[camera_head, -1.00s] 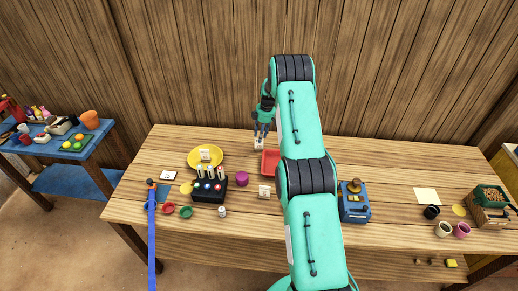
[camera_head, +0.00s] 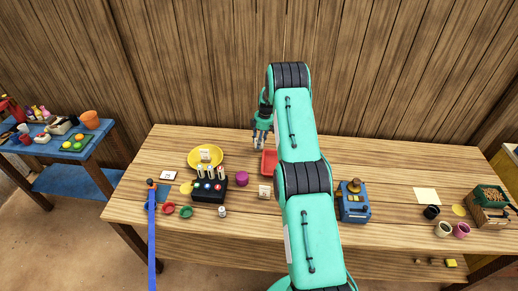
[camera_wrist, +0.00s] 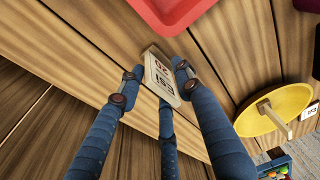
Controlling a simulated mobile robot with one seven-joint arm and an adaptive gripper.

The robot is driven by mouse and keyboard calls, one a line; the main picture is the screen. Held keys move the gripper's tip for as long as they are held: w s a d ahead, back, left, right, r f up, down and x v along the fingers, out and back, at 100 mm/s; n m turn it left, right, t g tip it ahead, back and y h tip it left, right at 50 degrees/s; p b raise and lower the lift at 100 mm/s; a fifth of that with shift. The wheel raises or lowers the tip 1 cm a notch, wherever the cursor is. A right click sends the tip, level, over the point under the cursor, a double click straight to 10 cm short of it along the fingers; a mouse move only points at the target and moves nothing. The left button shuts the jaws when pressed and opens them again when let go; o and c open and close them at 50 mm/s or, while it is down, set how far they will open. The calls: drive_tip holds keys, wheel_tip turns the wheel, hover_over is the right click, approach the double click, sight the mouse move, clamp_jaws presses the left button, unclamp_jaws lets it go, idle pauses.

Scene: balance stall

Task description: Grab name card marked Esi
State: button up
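The name card marked "ESI" (camera_wrist: 162,80) is a small light card with a red mark beside the letters. In the wrist view it lies between the blue fingers of my gripper (camera_wrist: 158,77), with small gaps seeming to show at its sides. My gripper looks open around it and does not clearly grip it. In the head view my gripper (camera_head: 261,142) points down at the back of the wooden table, left of the red tray (camera_head: 269,168). Its fingers largely hide the card there.
The red tray's edge (camera_wrist: 178,22) is close by in the wrist view. A wooden wall rises behind the table.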

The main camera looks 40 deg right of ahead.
clamp_jaws()
drive_tip(key=shift+r, duration=0.2)
wheel_tip(320, 180, up, 10)
drive_tip(key=shift+f, duration=0.15)
idle(0.7)
idle(0.4)
